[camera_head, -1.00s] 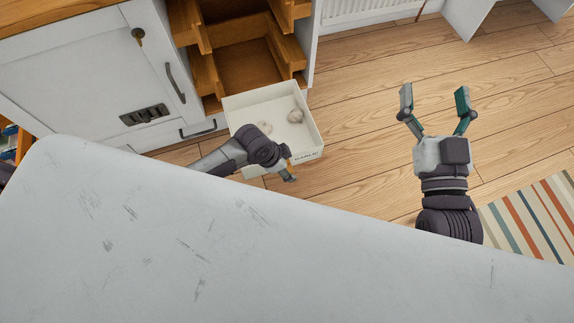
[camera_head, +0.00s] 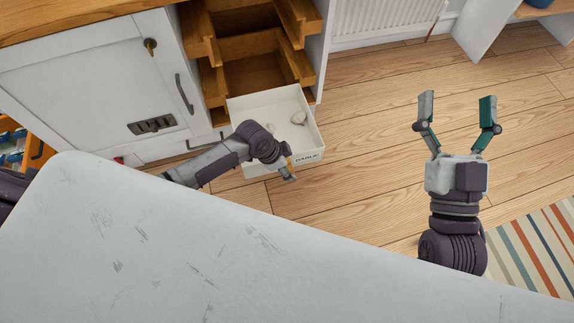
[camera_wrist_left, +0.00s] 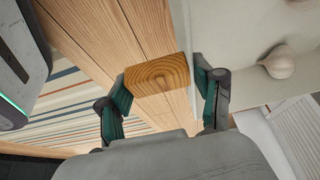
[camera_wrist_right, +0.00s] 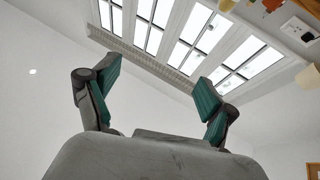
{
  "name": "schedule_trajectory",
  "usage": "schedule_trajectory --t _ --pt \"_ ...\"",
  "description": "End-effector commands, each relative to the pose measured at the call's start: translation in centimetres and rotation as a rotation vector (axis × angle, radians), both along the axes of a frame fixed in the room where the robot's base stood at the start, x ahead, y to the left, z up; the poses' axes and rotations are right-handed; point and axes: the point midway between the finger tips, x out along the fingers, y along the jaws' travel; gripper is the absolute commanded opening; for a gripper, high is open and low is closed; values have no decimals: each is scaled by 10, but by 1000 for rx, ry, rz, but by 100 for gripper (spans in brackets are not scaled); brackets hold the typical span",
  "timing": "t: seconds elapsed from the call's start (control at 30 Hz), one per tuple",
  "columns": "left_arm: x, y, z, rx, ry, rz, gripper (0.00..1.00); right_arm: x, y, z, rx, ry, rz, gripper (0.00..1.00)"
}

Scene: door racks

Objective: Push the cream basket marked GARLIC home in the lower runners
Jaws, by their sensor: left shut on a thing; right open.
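The cream basket (camera_head: 312,142) marked GARLIC stands out in front of the cabinet, with its rear edge by the front of the wooden lower runners (camera_head: 213,84). I cannot tell whether it sits in them. Garlic bulbs lie inside; one garlic bulb (camera_wrist_left: 280,62) shows in the left wrist view. My left gripper (camera_head: 289,172) is at the basket's front face, shut on its wooden handle (camera_wrist_left: 158,77). My arm hides part of the basket's left side. My right gripper (camera_head: 458,105) is open and empty, well to the right of the basket.
A white cabinet door (camera_head: 85,75) with a dark pull is left of the runners. Wooden floor (camera_head: 385,140) is clear between the basket and my right gripper. A striped rug (camera_head: 535,240) lies at right.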

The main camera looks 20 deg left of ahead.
Motion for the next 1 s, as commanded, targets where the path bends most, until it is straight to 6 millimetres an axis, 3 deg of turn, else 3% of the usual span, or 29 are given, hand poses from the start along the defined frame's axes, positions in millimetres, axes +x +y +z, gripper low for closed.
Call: schedule_trajectory --t 0.37,1.0 --pt "1 0 1 0 -3 -1 13 1 0 -1 -3 10 0 84" --pt "1 0 2 0 -3 -1 13 8 -2 -19 -34 124 -11 84"
